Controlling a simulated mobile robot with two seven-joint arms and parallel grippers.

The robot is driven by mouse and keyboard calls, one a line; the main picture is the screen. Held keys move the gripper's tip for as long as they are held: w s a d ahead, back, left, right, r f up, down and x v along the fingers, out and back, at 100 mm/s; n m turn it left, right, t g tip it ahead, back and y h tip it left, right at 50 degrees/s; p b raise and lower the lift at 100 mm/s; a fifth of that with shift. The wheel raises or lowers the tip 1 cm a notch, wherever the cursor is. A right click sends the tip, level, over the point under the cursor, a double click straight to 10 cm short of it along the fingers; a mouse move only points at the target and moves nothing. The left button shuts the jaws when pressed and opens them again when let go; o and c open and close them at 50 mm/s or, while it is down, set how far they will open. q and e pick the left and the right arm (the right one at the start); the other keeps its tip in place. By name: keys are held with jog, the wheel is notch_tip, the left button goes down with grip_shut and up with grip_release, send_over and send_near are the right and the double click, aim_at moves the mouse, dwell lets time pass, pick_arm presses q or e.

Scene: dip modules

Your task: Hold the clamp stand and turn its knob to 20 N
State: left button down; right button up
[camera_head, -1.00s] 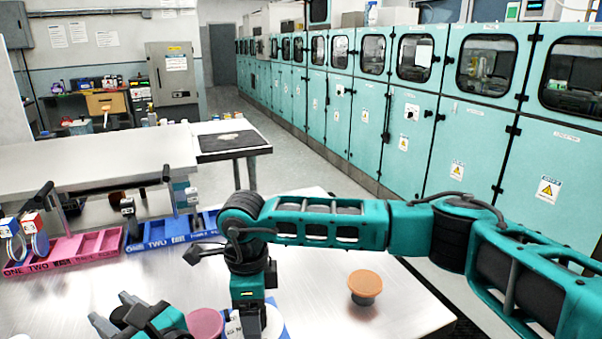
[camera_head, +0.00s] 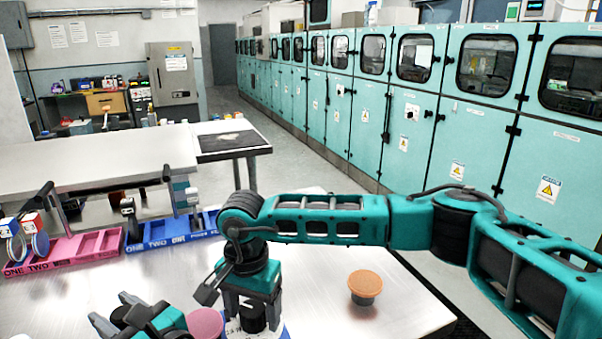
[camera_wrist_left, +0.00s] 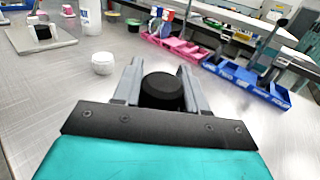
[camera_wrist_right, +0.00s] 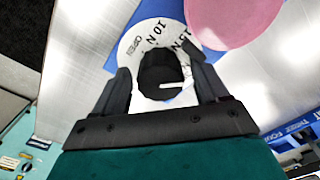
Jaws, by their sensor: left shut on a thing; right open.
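The clamp stand shows in the right wrist view as a blue base (camera_wrist_right: 151,10) with a white dial (camera_wrist_right: 136,38) and a black knob (camera_wrist_right: 157,70). "OPEN", "10 N" and "15 N" are readable; a finger covers part of the scale. The knob's white line points right in that view. My right gripper (camera_wrist_right: 160,82) is open, its fingers on either side of the knob. A pink disc (camera_wrist_right: 235,20) is beside the dial; it also shows in the head view (camera_head: 206,323). My left gripper (camera_wrist_left: 160,85) is shut on a black round-topped part (camera_wrist_left: 162,91).
An orange-topped round piece (camera_head: 365,284) stands on the metal table to the right. Pink (camera_head: 75,262) and blue (camera_head: 170,232) compartment trays lie at the back left. A white round piece (camera_wrist_left: 103,63) stands near the left gripper. The table's front right is clear.

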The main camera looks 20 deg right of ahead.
jog(key=shift+n, duration=0.7)
jog(key=s+a+r+g+y, duration=0.15)
jog(key=a+r+y, duration=0.25)
jog(key=r, duration=0.7)
notch_tip(320, 180, up, 9)
jog(key=m+t+y, duration=0.6)
jog(key=m+y, duration=0.7)
jog(key=y, duration=0.2)
send_over(252, 307)
jog(key=w, duration=0.4)
jog(key=w+d+m+t, duration=0.4)
jog(key=d+m+t, duration=0.2)
jog(key=d+m, duration=0.1)
jog(key=w+d+f+m+t+h, duration=0.2)
jog(key=d+f+m+t+h, duration=0.1)
jog(key=d+m+t+h, duration=0.6)
jog(key=d+m+h, duration=0.1)
jog(key=d+m, duration=0.3)
jog(key=d, duration=0.4)
jog(key=shift+d+m, duration=0.2)
jog(key=shift+m, duration=0.1)
